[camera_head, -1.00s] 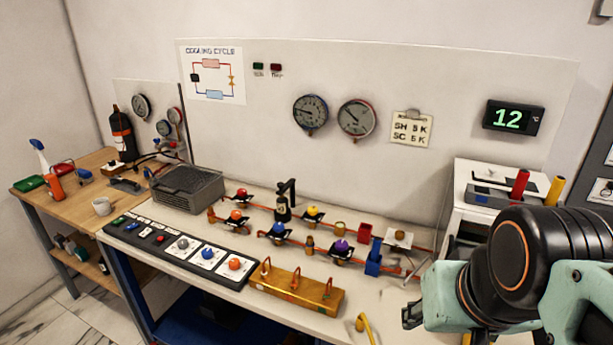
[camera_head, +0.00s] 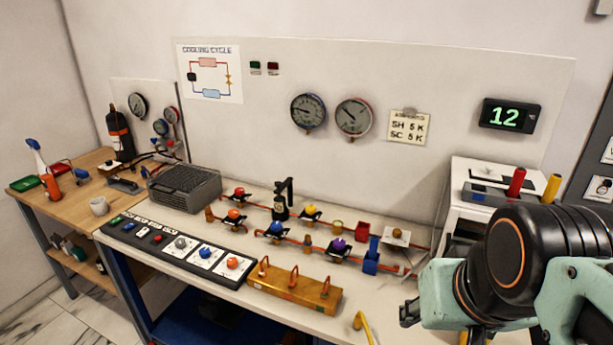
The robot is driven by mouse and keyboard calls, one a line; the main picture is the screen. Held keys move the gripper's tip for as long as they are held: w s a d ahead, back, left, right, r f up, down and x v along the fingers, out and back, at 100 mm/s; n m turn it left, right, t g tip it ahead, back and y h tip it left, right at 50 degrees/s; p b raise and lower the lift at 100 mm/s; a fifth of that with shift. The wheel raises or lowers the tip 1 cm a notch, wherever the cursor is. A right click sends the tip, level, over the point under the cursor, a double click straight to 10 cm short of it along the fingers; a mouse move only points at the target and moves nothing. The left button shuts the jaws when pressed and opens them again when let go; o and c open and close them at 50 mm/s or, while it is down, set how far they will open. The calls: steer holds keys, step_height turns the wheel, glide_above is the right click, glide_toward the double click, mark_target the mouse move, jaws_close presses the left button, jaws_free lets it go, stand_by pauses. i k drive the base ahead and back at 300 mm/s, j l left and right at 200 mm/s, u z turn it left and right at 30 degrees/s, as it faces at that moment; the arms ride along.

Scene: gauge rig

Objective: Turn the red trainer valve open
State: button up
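A valve with a red knob (camera_head: 239,193) sits on the copper pipe run at the back left of the bench. A valve with an orange-red knob (camera_head: 234,214) sits just in front of it. Both are small in the picture, and I cannot read how far either is turned. Nothing of mine touches a valve.
Yellow (camera_head: 310,211), blue (camera_head: 276,228) and purple (camera_head: 338,244) valves share the pipe run. A black fitting (camera_head: 281,205) stands upright among them. A brass block with pipe loops (camera_head: 296,290) and a knob panel (camera_head: 170,247) line the front. A grey finned unit (camera_head: 184,188) stands left.

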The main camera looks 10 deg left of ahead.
mark_target(239, 192)
steer(key=i+j+z, duration=0.25)
steer(key=j+z, duration=0.25)
steer(key=j, duration=1)
steer(key=j+z, duration=0.45)
steer(key=j, duration=1.05)
steer(key=k+l, duration=0.2)
steer(key=i+j, duration=0.15)
steer(key=j, duration=0.15)
steer(key=i+j+z, duration=0.1)
steer(key=j, duration=0.2)
steer(key=i, duration=0.05)
